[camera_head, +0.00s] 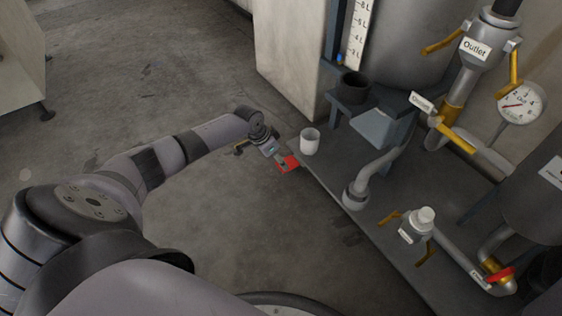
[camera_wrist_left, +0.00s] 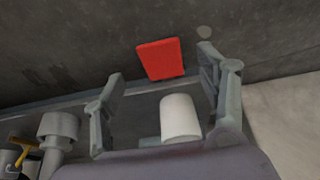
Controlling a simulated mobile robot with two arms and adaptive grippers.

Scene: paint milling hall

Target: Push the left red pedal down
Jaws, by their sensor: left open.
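One red pedal (camera_head: 289,165) is low at the edge of the dark platform, at the centre of the head view. It shows as a flat red plate in the left wrist view (camera_wrist_left: 160,59). No second red pedal is in view. My left gripper (camera_head: 281,160) reaches down to it and hides part of it in the head view. In the left wrist view its fingers are spread wide and empty, with the pedal beyond and between the tips. I cannot tell whether they touch it. My right gripper is not in view.
A white cup (camera_head: 310,143) stands on the platform (camera_head: 325,181) close beside the gripper; it also shows between the fingers in the left wrist view (camera_wrist_left: 180,118). Pipes, yellow-handled valves and a gauge (camera_head: 521,105) crowd the right. The floor (camera_head: 150,75) at left is open.

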